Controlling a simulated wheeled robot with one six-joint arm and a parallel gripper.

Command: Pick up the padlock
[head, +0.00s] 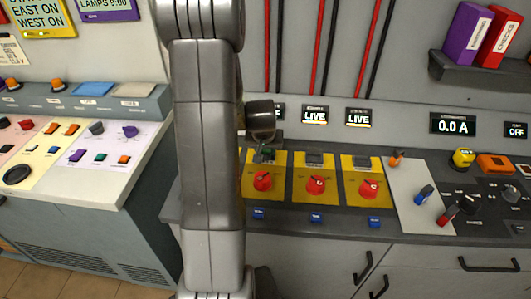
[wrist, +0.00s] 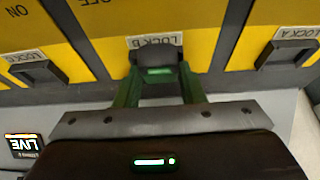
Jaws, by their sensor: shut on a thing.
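My gripper (wrist: 158,82) shows in the wrist view with its two green fingers on either side of a dark block with a green band, which looks like the padlock (wrist: 159,60). The fingers are shut on it. It sits in front of the LOCK B label (wrist: 154,41); I cannot tell whether it touches the panel or hasp there. In the head view my gripper (head: 264,153) is just above the leftmost visible yellow panel (head: 249,191), partly hidden by my arm. The padlock is too small to make out clearly there.
In the wrist view, the dark hasps of LOCK A (wrist: 287,53) and LOCK C (wrist: 38,67) flank the padlock. In the head view, red knobs (head: 316,184) stand on the yellow panels below LIVE displays (head: 315,116). A shelf (head: 480,74) with binders is at upper right.

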